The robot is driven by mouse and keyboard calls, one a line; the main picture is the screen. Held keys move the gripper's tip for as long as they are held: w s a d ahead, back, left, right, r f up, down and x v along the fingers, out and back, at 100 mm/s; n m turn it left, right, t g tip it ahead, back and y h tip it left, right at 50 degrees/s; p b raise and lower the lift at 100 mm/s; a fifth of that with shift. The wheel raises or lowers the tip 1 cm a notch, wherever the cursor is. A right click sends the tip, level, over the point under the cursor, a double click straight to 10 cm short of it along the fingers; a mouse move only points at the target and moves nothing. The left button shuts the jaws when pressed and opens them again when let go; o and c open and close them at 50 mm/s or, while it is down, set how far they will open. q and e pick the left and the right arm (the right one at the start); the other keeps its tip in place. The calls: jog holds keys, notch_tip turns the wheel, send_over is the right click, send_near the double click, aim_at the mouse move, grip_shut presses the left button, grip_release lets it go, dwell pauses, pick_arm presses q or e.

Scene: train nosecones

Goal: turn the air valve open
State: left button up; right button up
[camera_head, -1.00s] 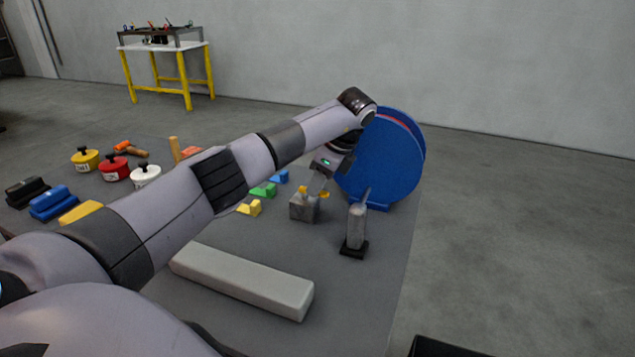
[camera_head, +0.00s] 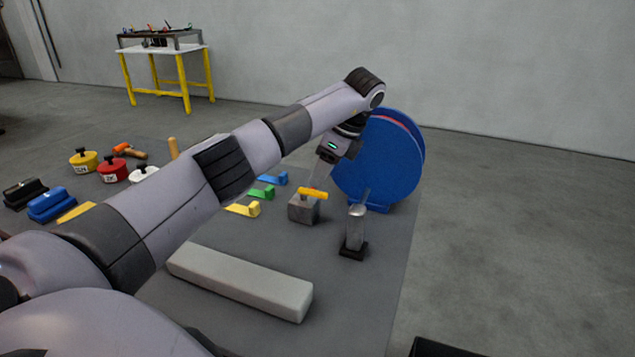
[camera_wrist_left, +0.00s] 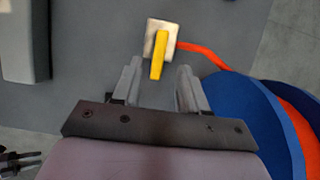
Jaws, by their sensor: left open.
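The air valve is a grey block (camera_head: 304,210) with a yellow handle (camera_head: 314,193) on top, on the dark mat beside the blue reel. In the left wrist view the handle (camera_wrist_left: 158,58) runs from the block (camera_wrist_left: 160,29) back toward my gripper. My left gripper (camera_head: 317,184) is open and empty, pointing down just above and behind the handle. In the left wrist view the handle's free end appears between the fingertips of my left gripper (camera_wrist_left: 158,70); no contact with either finger shows. My right gripper is not in view.
The blue reel (camera_head: 385,160) stands close to my left wrist; an orange hose (camera_wrist_left: 205,53) joins it to the valve. A grey upright piece on a black base (camera_head: 355,230) stands right of the valve. A long pale bar (camera_head: 240,283) lies in front. Coloured blocks lie left.

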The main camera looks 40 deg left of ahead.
pick_arm(q)
jog(key=shift+v, duration=1.7)
